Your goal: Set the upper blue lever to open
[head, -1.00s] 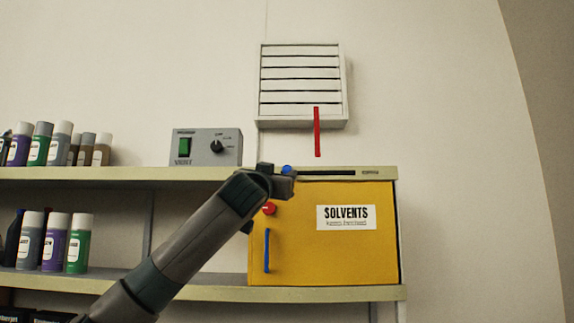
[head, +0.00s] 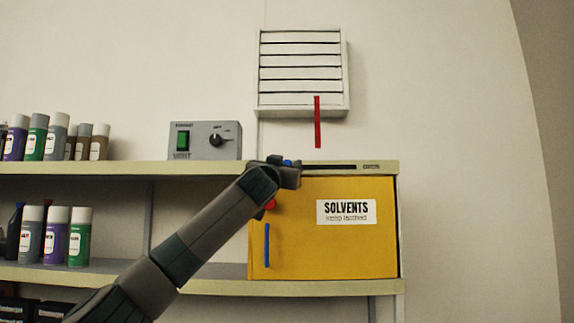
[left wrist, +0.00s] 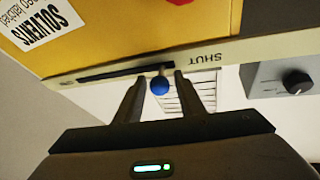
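The upper blue lever is a round blue knob (left wrist: 160,85) on a short stem in a dark slot along the shelf edge above the yellow cabinet. It sits at the slot's end by the word SHUT, and shows partly in the head view (head: 287,162). The slot (head: 328,167) runs right from it to a small blurred label (head: 371,167). My left gripper (left wrist: 160,82) is open, with one finger on each side of the knob and visible gaps between. In the head view my left gripper (head: 286,172) covers the slot's left end. My right gripper is not in view.
The yellow SOLVENTS cabinet (head: 330,250) has a lower blue handle (head: 267,246) and a red knob (head: 270,204) partly behind my arm. A grey VENT box (head: 205,141) stands left on the shelf. A white louvre (head: 301,72) with a red strip hangs above. Several spray cans stand left.

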